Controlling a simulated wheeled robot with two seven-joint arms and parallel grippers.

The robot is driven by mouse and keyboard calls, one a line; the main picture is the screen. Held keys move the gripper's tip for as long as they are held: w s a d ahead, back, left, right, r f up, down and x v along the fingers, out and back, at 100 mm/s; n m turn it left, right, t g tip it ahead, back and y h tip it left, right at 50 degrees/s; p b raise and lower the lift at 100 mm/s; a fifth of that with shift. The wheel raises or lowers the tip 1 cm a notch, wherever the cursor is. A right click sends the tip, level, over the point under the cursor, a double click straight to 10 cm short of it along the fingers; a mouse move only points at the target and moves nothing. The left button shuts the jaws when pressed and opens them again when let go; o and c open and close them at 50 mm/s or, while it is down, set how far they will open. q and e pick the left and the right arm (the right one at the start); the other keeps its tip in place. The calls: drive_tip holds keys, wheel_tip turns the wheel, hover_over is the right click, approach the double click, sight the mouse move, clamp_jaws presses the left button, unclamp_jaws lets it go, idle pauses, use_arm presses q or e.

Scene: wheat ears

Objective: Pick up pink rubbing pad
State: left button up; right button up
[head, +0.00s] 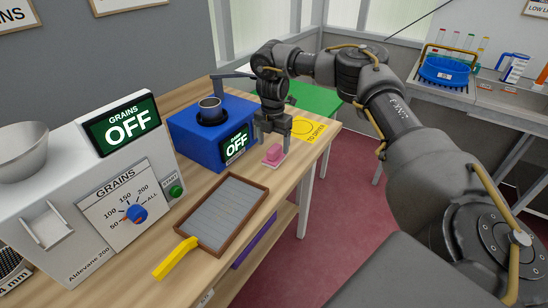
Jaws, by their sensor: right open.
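The pink rubbing pad (273,154) sits on a small pale base near the right edge of the wooden bench. My right gripper (272,138) points down just above and behind the pad, with its jaws open. The picture does not show clearly whether the fingers touch the pad. My left gripper is not in view.
A blue machine (195,135) with an OFF display stands close left of my gripper. A framed ribbed tray (265,190) with a yellow handle (175,259) lies in front. A yellow mat (310,130) is behind right. The white grain counter (95,200) fills the left.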

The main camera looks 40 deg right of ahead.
sight(274, 147)
drive_tip(key=shift+s+d+f, duration=0.1)
drive_tip(key=shift+s+f, duration=0.1)
drive_tip(key=shift+f, duration=0.2)
drive_tip(key=f+p, duration=0.1)
drive_tip(key=f, duration=0.2)
drive_tip(key=shift+w+d+f+p, duration=0.15)
drive_tip(key=shift+d+f+p, duration=0.05)
drive_tip(key=shift+f+p, duration=0.15)
drive_tip(key=shift+f, duration=0.4)
drive_tip(key=c, duration=1.1)
drive_tip(key=shift+r, duration=0.1)
